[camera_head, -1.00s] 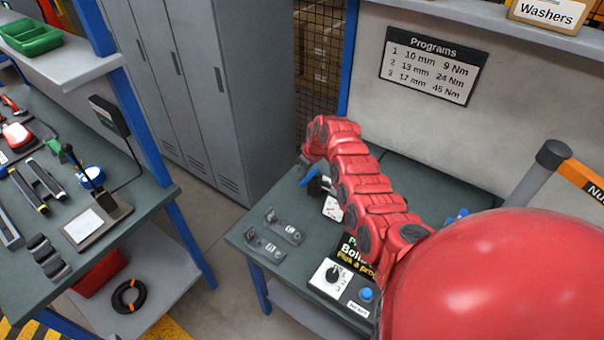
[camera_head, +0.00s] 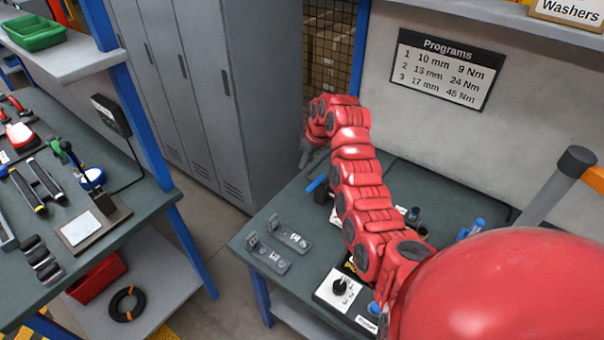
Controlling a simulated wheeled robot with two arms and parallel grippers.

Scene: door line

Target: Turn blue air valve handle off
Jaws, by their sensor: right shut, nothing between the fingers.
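The blue air valve handle (camera_head: 317,183) shows as a short blue bar at the far left part of the right-hand bench. It slants up to the right, and my red right arm covers part of the valve. My right gripper (camera_head: 304,158) is a small grey tip hanging from the end of that arm. It is shut and empty, and in the picture it lies just above and left of the handle, apart from it. How far it stands above the bench is hard to tell. My left gripper is not in view.
The green-grey bench (camera_head: 248,233) holds two grey brackets (camera_head: 268,254) and a white panel with a black knob (camera_head: 341,288). Grey lockers (camera_head: 210,90) stand behind. A tool bench (camera_head: 140,212) is at left. A post (camera_head: 553,185) with an orange belt stands at right.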

